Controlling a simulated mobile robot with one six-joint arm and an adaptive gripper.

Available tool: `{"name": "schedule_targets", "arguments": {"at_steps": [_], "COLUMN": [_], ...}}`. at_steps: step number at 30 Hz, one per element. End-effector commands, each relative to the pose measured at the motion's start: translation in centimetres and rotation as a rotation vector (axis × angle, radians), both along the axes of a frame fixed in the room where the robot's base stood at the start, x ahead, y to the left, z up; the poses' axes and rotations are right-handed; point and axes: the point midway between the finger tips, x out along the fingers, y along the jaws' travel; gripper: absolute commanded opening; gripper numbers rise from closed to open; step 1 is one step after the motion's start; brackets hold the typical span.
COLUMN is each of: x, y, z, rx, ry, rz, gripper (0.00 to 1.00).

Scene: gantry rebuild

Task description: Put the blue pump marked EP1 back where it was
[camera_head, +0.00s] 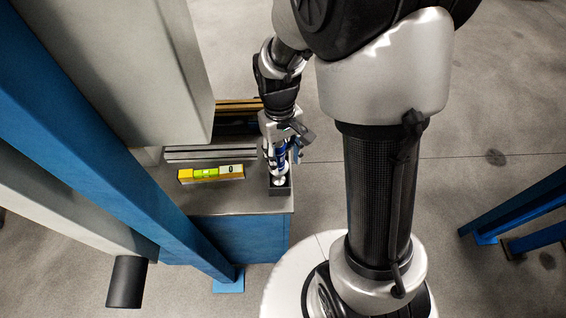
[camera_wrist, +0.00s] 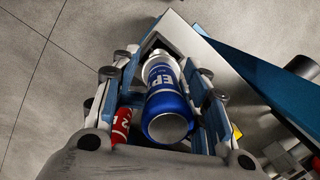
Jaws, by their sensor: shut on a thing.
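The blue pump (camera_wrist: 167,100), with the letters EP showing and a pale metal end, sits between the fingers of my gripper (camera_wrist: 163,78) in the wrist view. My gripper is shut on it. In the head view the blue pump (camera_head: 281,157) hangs roughly upright in my gripper (camera_head: 282,148), over a small dark open-topped holder (camera_head: 280,190) at the bench's right edge. Its pale lower end is at the holder's opening; I cannot tell whether it is inside or touching. A red cylinder (camera_wrist: 121,122) with a white mark shows partly hidden beside the left finger.
The bench (camera_head: 240,203) has a blue front. A yellow level-like bar (camera_head: 211,173) lies left of the holder, with grey metal bars (camera_head: 210,153) behind. A blue beam (camera_head: 110,150) and a large grey column (camera_head: 150,60) stand at left. Floor is open right of the bench.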

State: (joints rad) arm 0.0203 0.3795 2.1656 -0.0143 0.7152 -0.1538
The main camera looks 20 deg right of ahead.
Motion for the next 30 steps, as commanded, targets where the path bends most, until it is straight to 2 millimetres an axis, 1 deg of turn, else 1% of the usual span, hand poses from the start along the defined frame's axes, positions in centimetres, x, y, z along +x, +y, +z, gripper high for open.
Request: {"name": "schedule_targets", "arguments": {"at_steps": [6, 9, 17, 30], "x": [-0.1, -0.1, 0.0, 0.0], "y": [0.0, 0.0, 0.0, 0.0], "z": [-3.1, -4.0, -4.0, -5.3], "rx": [0.000, 0.000, 0.000, 0.000], "ry": [0.004, 0.002, 0.000, 0.001], "rz": [0.000, 0.000, 0.000, 0.000], "gripper": [0.01, 0.01, 0.01, 0.01]}}
